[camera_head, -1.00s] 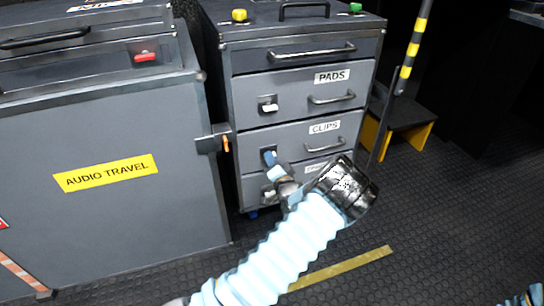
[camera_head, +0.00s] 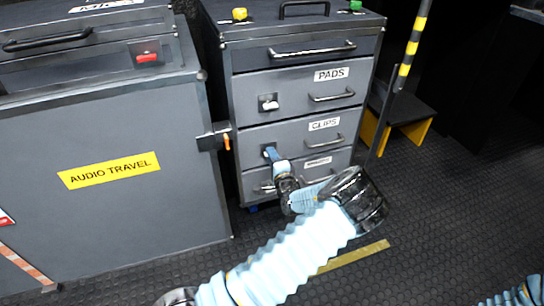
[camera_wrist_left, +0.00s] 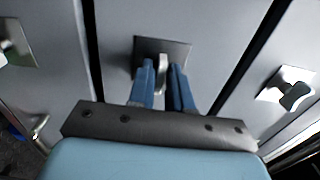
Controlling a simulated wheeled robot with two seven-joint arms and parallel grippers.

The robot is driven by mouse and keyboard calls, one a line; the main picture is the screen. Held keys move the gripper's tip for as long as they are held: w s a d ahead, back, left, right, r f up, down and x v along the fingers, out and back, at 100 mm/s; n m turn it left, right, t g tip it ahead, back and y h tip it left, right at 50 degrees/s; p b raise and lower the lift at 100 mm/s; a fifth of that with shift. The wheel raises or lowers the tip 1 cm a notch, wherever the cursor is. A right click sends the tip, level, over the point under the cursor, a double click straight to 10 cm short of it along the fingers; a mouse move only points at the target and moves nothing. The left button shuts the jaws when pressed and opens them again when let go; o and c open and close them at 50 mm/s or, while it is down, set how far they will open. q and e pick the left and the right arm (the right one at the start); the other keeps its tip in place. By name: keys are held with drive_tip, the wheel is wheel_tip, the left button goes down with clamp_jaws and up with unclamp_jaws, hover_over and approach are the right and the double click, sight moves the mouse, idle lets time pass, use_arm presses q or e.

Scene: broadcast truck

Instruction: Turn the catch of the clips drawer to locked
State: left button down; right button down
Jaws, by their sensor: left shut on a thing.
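The clips drawer (camera_head: 295,138) is the drawer below the pads drawer in the grey cabinet, with a "CLIPS" label and a bar handle. It looks closed. Its catch, a pale lever (camera_wrist_left: 162,68) on a dark square plate (camera_wrist_left: 178,48), shows in the left wrist view between two blue fingers. My left gripper (camera_head: 271,154) is at the left side of this drawer and shut on the catch lever. The fingers cover most of the catch in the head view. My right gripper is not in view.
The pads drawer (camera_head: 300,90) above has its own catch (camera_head: 269,103). A drawer below (camera_head: 318,170) is partly behind my left arm. The grey audio travel case (camera_head: 110,130) stands close on the left. A step stool (camera_head: 405,112) and striped pole (camera_head: 410,60) stand right.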

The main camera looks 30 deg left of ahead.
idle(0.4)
use_arm(q)
drive_tip(key=c, duration=1.2)
unclamp_jaws()
drive_tip(key=shift+c, duration=0.2)
drive_tip(key=shift+d, duration=0.1)
drive_tip(key=v, duration=1.3)
drive_tip(key=shift+s+d, duration=0.2)
drive_tip(key=shift+s, duration=0.1)
drive_tip(key=shift+f+p, duration=0.1)
drive_tip(key=shift+p, duration=0.2)
